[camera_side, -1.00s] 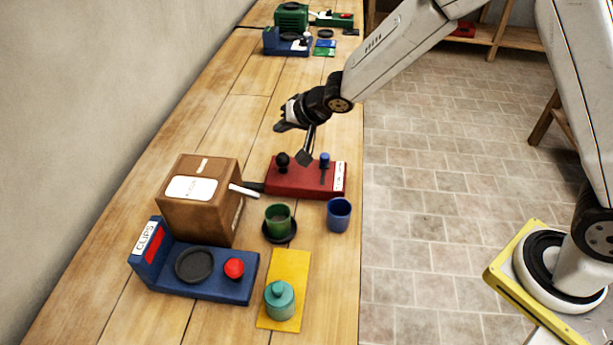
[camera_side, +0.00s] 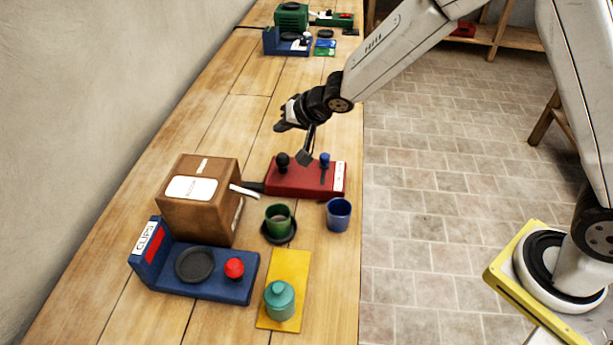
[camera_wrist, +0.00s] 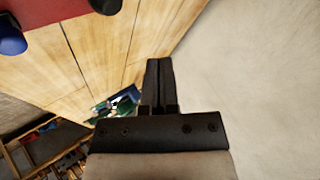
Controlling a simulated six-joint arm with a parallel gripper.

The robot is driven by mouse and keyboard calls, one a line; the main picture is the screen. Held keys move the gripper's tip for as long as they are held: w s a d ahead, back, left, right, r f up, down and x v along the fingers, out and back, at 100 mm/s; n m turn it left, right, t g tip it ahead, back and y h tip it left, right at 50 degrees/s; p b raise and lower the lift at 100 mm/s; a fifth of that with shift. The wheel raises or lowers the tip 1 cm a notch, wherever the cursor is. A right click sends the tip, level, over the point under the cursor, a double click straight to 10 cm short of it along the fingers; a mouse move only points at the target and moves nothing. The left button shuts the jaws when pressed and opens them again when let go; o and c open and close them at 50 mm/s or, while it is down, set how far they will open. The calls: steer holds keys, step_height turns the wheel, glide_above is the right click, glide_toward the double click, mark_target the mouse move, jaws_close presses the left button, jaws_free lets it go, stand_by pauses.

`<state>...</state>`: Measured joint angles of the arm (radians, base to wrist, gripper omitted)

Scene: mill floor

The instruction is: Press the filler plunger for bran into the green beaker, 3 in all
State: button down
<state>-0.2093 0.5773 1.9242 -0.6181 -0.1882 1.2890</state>
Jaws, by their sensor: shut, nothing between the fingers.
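A red filler base (camera_side: 300,183) carries a plunger with a black knob (camera_side: 283,160) and one with a blue knob (camera_side: 325,160); its label is too small to read. The green beaker (camera_side: 278,219) stands upright on a black round pad in front of the base; what it holds cannot be made out clearly. My gripper (camera_side: 305,157) is shut and empty, above the back of the red base between the two knobs, apart from both. In the wrist view my shut fingers (camera_wrist: 158,82) show below the black knob (camera_wrist: 105,4), with the blue knob (camera_wrist: 11,38) to the left.
A brown box (camera_side: 190,215) with a white lever stands left of the beaker, a blue cup (camera_side: 339,215) right of it. A blue CLIPS unit (camera_side: 215,283) with a red button and a yellow mat (camera_side: 290,262) with a teal jar are in front. The wall borders the bench.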

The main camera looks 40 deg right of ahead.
mark_target(285, 157)
steer(key=shift+r, duration=0.15)
steer(key=shift+r, duration=1.8)
steer(key=shift+f, duration=0.35)
steer(key=shift+f, duration=4.05)
steer(key=shift+f, duration=0.15)
steer(key=shift+f, duration=0.3)
